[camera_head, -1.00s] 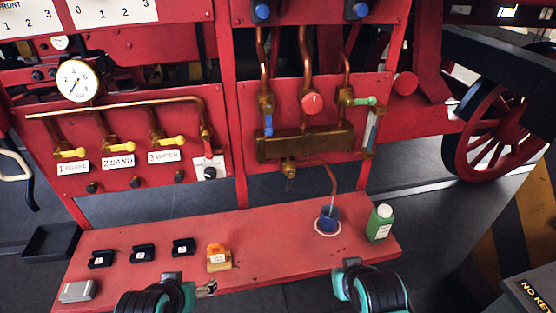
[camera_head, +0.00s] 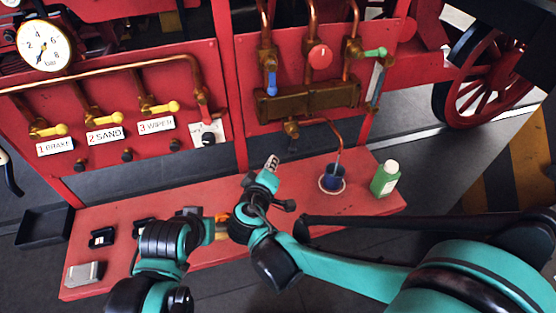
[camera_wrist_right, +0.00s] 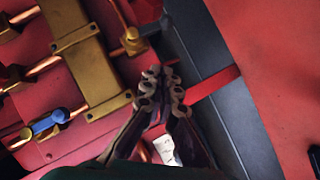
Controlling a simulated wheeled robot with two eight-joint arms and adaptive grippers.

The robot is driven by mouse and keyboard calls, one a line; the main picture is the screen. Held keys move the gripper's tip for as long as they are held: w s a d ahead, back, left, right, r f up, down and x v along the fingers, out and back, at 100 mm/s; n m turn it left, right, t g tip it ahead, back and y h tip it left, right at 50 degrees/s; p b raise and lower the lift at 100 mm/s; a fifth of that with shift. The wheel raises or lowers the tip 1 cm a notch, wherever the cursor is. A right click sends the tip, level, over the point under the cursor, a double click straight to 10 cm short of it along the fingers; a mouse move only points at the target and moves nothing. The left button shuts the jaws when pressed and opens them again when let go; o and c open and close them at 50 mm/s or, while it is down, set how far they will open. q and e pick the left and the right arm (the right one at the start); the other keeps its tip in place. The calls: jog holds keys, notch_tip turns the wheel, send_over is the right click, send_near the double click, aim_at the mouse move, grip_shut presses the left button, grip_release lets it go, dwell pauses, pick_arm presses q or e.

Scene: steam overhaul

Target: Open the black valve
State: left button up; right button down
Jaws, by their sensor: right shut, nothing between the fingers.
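A brass fitting (camera_head: 291,127) hangs under the brass manifold (camera_head: 310,101) on the red panel. A small dark part (camera_head: 293,144) below it looks like the black valve's handle. In the right wrist view the fitting (camera_wrist_right: 133,42) is at upper middle, with a dark part beside it (camera_wrist_right: 151,24). My right gripper (camera_head: 272,162) is shut and empty, below and left of the fitting and apart from it. Its closed fingertips (camera_wrist_right: 161,85) show in the right wrist view.
The panel also holds a blue lever (camera_head: 271,77), a round red knob (camera_head: 319,56), a green lever (camera_head: 374,52) and yellow levers (camera_head: 162,107).

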aim_at(290, 149)
jog(key=w+d+f+b, duration=0.3)
jog(key=w+d+f, duration=0.1)
jog(key=w, duration=0.5)
jog(key=shift+w+f+b, duration=0.15)
jog(key=shift+f+b, duration=0.2)
jog(key=shift+f, duration=0.35)
jog(key=shift+w+d+f+b, duration=0.2)
jog(key=shift+d+f+b, duration=0.2)
jog(key=shift+d, duration=0.1)
jog(key=shift+s+r, duration=0.1)
jog(key=shift+r, duration=0.1)
